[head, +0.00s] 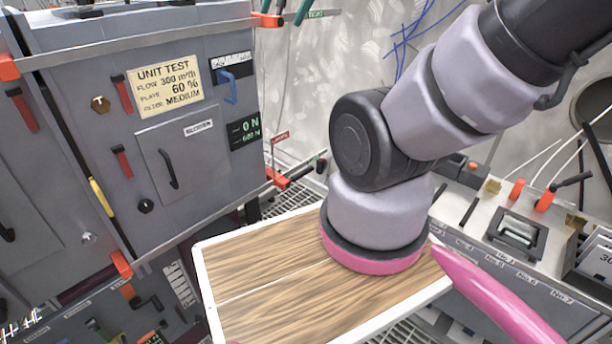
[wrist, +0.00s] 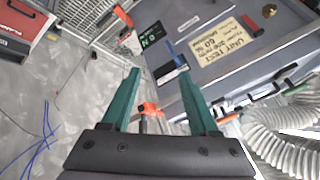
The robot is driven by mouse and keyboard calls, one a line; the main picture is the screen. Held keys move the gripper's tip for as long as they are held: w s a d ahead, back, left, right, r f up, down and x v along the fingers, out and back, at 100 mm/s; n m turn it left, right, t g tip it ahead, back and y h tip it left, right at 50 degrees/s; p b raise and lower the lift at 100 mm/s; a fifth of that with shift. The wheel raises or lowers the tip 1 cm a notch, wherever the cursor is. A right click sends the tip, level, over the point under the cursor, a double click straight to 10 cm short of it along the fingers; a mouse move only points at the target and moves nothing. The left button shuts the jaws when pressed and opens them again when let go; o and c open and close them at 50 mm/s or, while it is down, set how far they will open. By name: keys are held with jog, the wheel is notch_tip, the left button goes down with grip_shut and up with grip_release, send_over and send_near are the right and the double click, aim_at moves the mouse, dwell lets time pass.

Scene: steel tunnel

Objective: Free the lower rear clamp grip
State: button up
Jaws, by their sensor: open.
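A grey test unit cabinet (head: 190,110) stands at the left in the head view, with orange clamps along its edges. The lower rear clamp grip (head: 276,179) is an orange-red piece at the cabinet's lower right corner, with a dark handle sticking out to the right. In the wrist view a small orange piece (wrist: 106,18) at the upper left looks like it, far beyond the fingers. My gripper (wrist: 158,73) is open, its two green fingers apart and empty. A nearer orange clamp (wrist: 149,108), apparently the upper rear one (head: 268,20), shows between the fingers.
My arm rises over a wooden board (head: 270,262) with a white rim. A bench with orange-tipped levers (head: 517,190) stands at the right. A ribbed white hose (wrist: 285,135) lies at the right in the wrist view. Blue wires (head: 408,38) hang on the wall.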

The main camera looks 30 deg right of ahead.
jog(key=m+g+y, duration=0.1)
jog(key=g+y, duration=0.3)
jog(key=y, duration=0.4)
send_over(306, 174)
jog(key=s, duration=0.4)
notch_tip(306, 174, down, 38)
jog(key=d+f+m+t, duration=0.1)
jog(key=f+t, duration=0.2)
jog(key=f, duration=0.3)
jog(key=d+f+m+t, duration=0.1)
jog(key=f+m+t, duration=0.1)
jog(key=f, duration=0.4)
jog(key=d+f+m+t+y, duration=0.1)
jog(key=f+m+t, duration=0.1)
jog(key=f, duration=0.4)
jog(key=shift+w+d+f+t, duration=0.1)
jog(key=shift+d+f+t, duration=0.15)
jog(key=shift+t, duration=0.55)
jog(key=x, duration=0.6)
jog(key=shift+w+a+f, duration=0.1)
jog(key=shift+w+a, duration=0.1)
grip_shut()
